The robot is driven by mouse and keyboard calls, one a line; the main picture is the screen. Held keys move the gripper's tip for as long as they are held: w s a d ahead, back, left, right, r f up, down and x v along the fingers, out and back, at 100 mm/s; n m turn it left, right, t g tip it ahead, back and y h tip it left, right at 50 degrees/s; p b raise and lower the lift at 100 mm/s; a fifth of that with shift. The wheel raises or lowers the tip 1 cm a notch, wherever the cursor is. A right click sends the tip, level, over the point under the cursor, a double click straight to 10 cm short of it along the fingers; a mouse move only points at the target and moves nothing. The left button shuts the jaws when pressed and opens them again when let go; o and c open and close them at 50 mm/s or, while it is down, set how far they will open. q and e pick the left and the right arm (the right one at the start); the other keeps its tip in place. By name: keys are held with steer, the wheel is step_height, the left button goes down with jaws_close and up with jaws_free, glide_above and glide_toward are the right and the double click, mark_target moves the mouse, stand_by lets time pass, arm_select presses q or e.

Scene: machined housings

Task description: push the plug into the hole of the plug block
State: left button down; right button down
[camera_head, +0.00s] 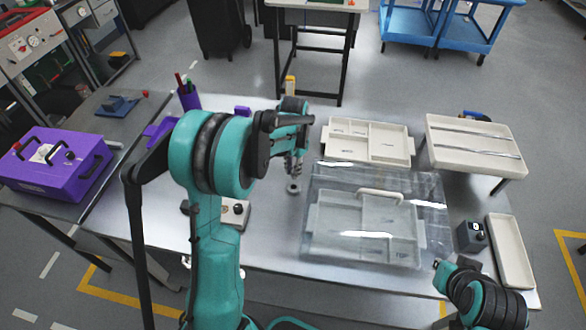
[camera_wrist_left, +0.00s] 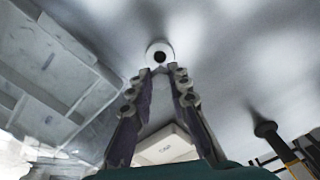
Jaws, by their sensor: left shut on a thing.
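My left gripper (camera_head: 296,163) points down above the metal table, left of the clear tray. It is shut on a small round grey plug (camera_head: 293,187), which shows just below the fingertips. In the left wrist view the plug is a pale ring with a dark centre (camera_wrist_left: 159,53) at the tips of the two fingers (camera_wrist_left: 158,82). A light block with a dark round spot (camera_head: 235,213), perhaps the plug block, lies partly hidden behind my left arm; its hole is not clear. My right gripper (camera_head: 441,271) is at the lower right, its fingers unclear.
A clear cover (camera_head: 430,190) with a handled tray lies right of the left gripper. Compartment trays (camera_head: 368,124) stand behind it. A small dark box (camera_head: 471,236) and a narrow pale tray (camera_head: 510,250) are at the right. A purple case (camera_head: 50,178) sits at the left.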

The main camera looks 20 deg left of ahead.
arm_select(q)
steer(key=shift+f+b, duration=2.25)
steer(key=shift+f, duration=0.8)
steer(key=shift+f+b, duration=0.3)
steer(key=c, duration=1.4)
jaws_free()
steer(key=shift+o, duration=0.2)
steer(key=shift+r, duration=0.1)
step_height(320, 180, up, 12)
steer(key=shift+f, duration=0.1)
steer(key=shift+s, duration=0.1)
